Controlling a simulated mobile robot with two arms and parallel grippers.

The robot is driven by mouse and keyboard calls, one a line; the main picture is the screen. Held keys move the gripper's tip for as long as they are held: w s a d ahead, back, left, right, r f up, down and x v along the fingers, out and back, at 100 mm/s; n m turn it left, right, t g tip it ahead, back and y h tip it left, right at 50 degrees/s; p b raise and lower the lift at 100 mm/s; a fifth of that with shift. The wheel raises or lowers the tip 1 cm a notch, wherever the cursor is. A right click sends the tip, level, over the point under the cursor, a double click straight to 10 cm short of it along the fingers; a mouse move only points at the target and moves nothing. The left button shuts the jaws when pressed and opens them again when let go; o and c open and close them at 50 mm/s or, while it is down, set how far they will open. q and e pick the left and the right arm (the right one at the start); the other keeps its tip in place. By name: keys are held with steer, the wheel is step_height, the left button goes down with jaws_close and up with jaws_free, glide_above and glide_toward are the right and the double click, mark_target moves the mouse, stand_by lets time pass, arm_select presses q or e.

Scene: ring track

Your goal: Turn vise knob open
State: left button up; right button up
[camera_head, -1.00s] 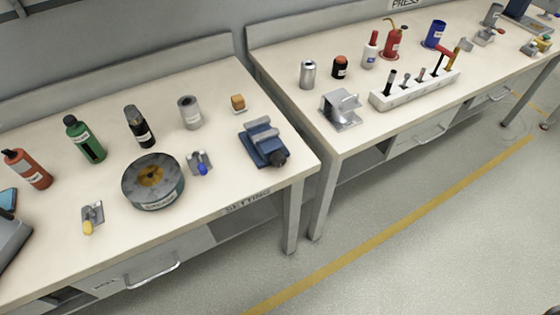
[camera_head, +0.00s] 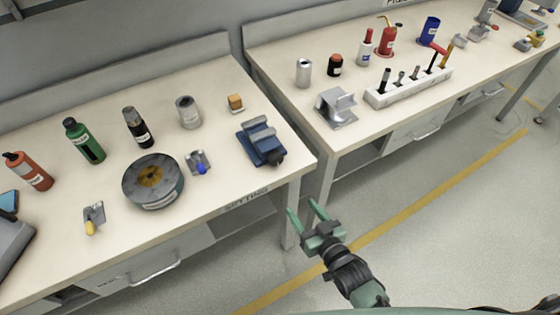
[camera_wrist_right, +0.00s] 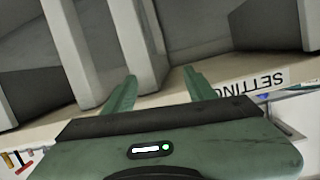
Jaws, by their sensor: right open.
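The blue vise (camera_head: 262,143) with grey jaws sits at the right front corner of the near-left bench. Its dark knob (camera_head: 277,158) is on the front side, facing the bench edge. My right gripper (camera_head: 304,208) is open and empty. In the head view it appears in front of the benches, below and to the right of the vise and apart from it. In the right wrist view its two green fingers (camera_wrist_right: 158,86) are spread with nothing between them. That view shows the bench edge and its label, but not the vise. My left gripper is not in view.
The bench (camera_head: 60,245) also holds a round grey tin (camera_head: 153,182), a small blue-handled clamp (camera_head: 198,162), several bottles and an orange block (camera_head: 235,102). A second bench (camera_head: 330,135) stands to the right across a narrow gap. Open floor (camera_head: 450,240) lies in front.

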steer(key=t+y, duration=0.2)
glide_toward(278, 162)
steer(key=w, duration=0.1)
steer(key=p+x, duration=0.1)
steer(key=x, duration=0.7)
steer(key=shift+a, duration=0.2)
steer(key=shift+s, duration=0.1)
jaws_close()
